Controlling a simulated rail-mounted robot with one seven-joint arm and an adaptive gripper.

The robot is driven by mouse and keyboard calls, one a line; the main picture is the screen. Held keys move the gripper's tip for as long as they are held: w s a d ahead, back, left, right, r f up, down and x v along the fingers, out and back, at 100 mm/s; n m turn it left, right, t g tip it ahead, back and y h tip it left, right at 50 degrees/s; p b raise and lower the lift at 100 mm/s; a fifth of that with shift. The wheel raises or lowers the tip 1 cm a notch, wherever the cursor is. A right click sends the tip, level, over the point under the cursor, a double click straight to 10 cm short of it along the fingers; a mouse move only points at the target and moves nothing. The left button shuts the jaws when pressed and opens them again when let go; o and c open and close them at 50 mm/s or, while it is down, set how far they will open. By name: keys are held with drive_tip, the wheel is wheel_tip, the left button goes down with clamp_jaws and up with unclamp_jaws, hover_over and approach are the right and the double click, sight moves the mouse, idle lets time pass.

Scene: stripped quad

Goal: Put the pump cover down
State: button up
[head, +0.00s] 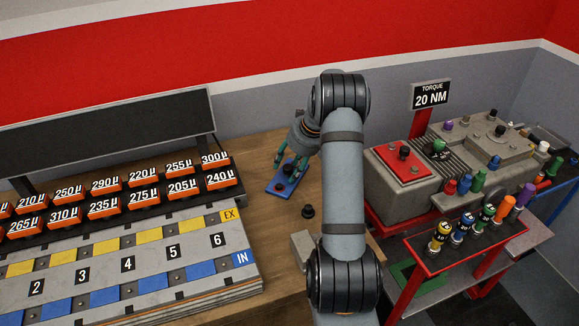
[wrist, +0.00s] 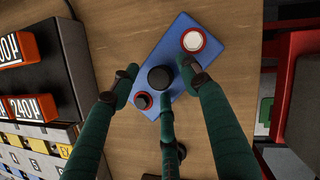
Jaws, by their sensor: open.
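The pump cover, a blue rectangular plate (head: 283,184), lies on the wooden bench (head: 262,150) behind and left of my arm. In the wrist view the blue plate (wrist: 178,38) lies at a slant. It has a black round knob (wrist: 159,79) in its middle, a red-ringed white disc at its upper right and a red-ringed black piece at its lower left. My gripper (head: 290,160) is low over the plate. In the wrist view my gripper (wrist: 160,80) is open, its green fingers spread around the knob. Whether any fingertip touches the knob cannot be told.
A small black knob (head: 308,211) and a grey block (head: 303,248) are on the bench in front of the plate. A rack of orange number blocks (head: 205,188) stands left. A grey machine (head: 402,190) and red stand (head: 470,244) with coloured-handled tools are right. Bare wood surrounds the plate.

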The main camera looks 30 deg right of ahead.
sight(285, 165)
drive_tip(key=v, duration=1.2)
drive_tip(key=x, duration=1.1)
drive_tip(key=shift+a+f, duration=0.1)
drive_tip(key=shift+f, duration=0.1)
drive_tip(key=shift+w, duration=0.25)
drive_tip(key=shift+r, duration=1.75)
drive_tip(key=shift+s, duration=0.1)
